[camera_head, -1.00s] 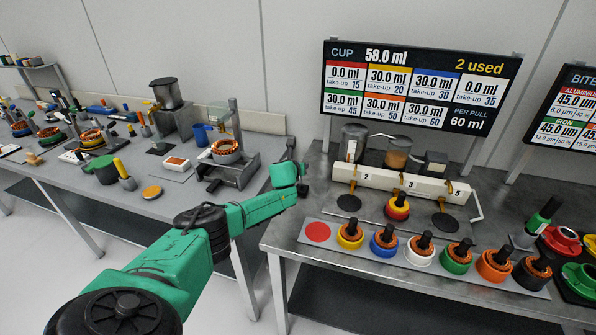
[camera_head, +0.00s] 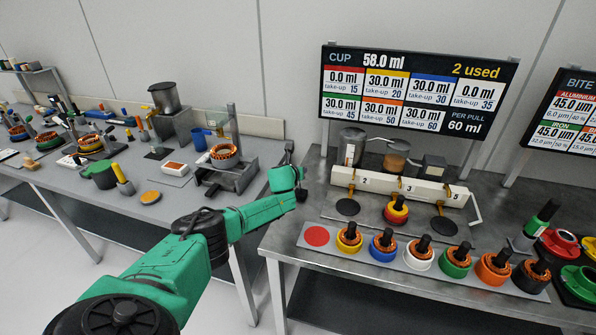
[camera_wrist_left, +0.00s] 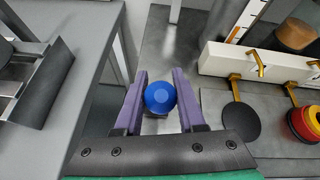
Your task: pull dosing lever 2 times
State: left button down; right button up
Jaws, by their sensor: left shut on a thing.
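My left gripper (camera_head: 289,152) is at the left end of the dosing station, beside the gap between the two tables. In the left wrist view its purple fingers (camera_wrist_left: 159,78) are closed on a round blue knob (camera_wrist_left: 160,98). A small dark part shows below the knob; whether a lever shaft joins it is hidden. In the head view the knob cannot be made out. The white dosing beam (camera_head: 388,188), with brass spouts and the numbers 2, 3 and 5, stands to the right of the gripper. The board (camera_head: 415,90) reads cup 58.0 ml and 2 used. My right gripper is not in view.
A red and yellow cup (camera_head: 396,211) stands under the middle spout, between dark round pads (camera_head: 347,207). A tray (camera_head: 395,262) of colored stators lies in front. On the left table a metal fixture (camera_head: 238,178) holds a copper-wound stator.

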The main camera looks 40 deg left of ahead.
pick_arm(q)
jog(key=shift+s+d+f, duration=0.1)
jog(key=shift+d+f, duration=0.05)
jog(key=shift+f, duration=0.2)
jog(key=c, duration=0.6)
grip_release()
jog(key=shift+o, duration=0.2)
jog(key=shift+w+f, duration=0.1)
jog(key=shift+w, duration=0.25)
jog(key=shift+s+r+p, duration=0.5)
jog(key=shift+s+r, duration=0.1)
jog(key=shift+s, duration=0.1)
jog(key=v, duration=1.3)
jog(key=shift+p, duration=0.3)
jog(key=shift+w+d+f, duration=0.1)
jog(key=shift+c, duration=0.2)
